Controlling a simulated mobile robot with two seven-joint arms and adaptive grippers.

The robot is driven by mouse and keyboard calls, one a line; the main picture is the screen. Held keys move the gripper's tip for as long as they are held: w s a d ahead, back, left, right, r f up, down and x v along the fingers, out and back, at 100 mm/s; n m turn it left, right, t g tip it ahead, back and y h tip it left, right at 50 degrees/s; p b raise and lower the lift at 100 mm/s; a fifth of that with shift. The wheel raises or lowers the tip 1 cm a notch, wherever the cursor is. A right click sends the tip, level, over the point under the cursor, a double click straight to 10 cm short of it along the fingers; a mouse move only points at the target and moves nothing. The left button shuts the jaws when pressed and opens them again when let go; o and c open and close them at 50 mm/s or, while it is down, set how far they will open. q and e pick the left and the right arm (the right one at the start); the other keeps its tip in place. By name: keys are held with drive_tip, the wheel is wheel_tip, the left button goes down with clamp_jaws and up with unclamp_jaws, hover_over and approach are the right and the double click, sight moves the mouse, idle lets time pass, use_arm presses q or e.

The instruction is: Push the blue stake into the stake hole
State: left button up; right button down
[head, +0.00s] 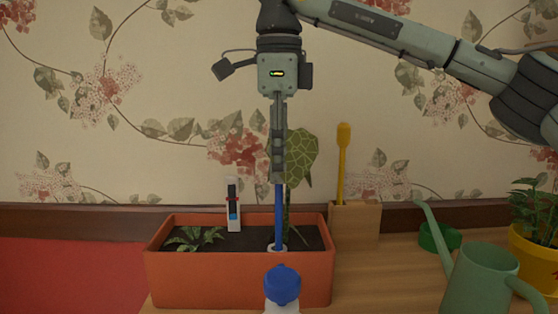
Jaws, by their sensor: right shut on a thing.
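The blue stake (279,217) stands upright in the orange planter box. Its lower end meets a small white ring, the stake hole (277,248), in the dark soil. I cannot tell how deep the stake sits in it. My right gripper (278,172) points straight down and is shut on the upper part of the stake, hiding its top. A leafy plant (302,160) with a large patterned leaf stands just right of the stake, close to the gripper. My left gripper is not in view.
The orange planter (200,285) also holds a small plant (193,237) and a white marker (233,208). A blue-capped bottle (282,285) stands in front. To the right are a wooden holder (356,226) with a yellow tool (342,165), a green watering can (478,277) and a yellow pot (535,257).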

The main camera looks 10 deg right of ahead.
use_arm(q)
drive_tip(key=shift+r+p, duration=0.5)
use_arm(e)
drive_tip(key=shift+r, duration=3.55)
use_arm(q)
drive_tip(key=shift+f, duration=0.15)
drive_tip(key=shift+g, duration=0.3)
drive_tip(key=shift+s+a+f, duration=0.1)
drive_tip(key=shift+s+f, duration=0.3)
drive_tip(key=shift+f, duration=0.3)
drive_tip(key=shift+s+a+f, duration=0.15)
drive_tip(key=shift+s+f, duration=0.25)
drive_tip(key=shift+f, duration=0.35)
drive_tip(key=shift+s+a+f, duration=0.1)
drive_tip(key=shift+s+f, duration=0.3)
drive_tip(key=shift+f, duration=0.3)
use_arm(e)
drive_tip(key=shift+w+a+r+m, duration=0.1)
drive_tip(key=shift+r+m, duration=0.45)
drive_tip(key=shift+m, duration=0.45)
